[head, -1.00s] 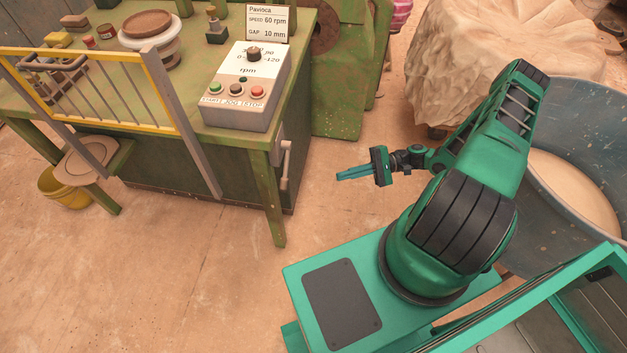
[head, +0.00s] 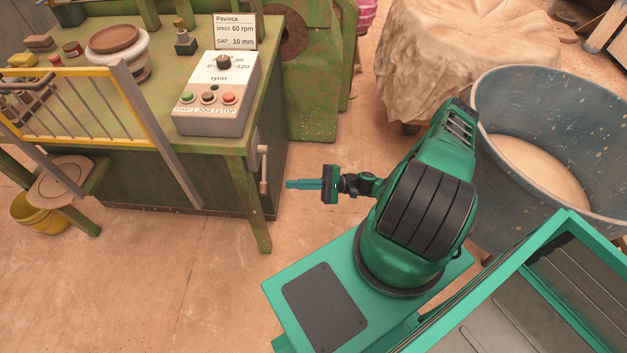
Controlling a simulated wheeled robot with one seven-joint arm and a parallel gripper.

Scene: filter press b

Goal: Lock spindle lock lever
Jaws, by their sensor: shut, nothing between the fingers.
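A grey lever (head: 264,170) is mounted on the right side of the green machine table, near its front leg. It hangs roughly straight down from its upper pivot; I take it to be the spindle lock lever. My gripper (head: 289,184) is just right of the lever's lower end in the picture, with its teal fingers pointing left at it. The fingers are together and hold nothing.
The control box (head: 216,95) with knob and buttons stands on the tabletop above the lever. A yellow-framed guard (head: 85,105) stands at the table's left. Floor in front is clear.

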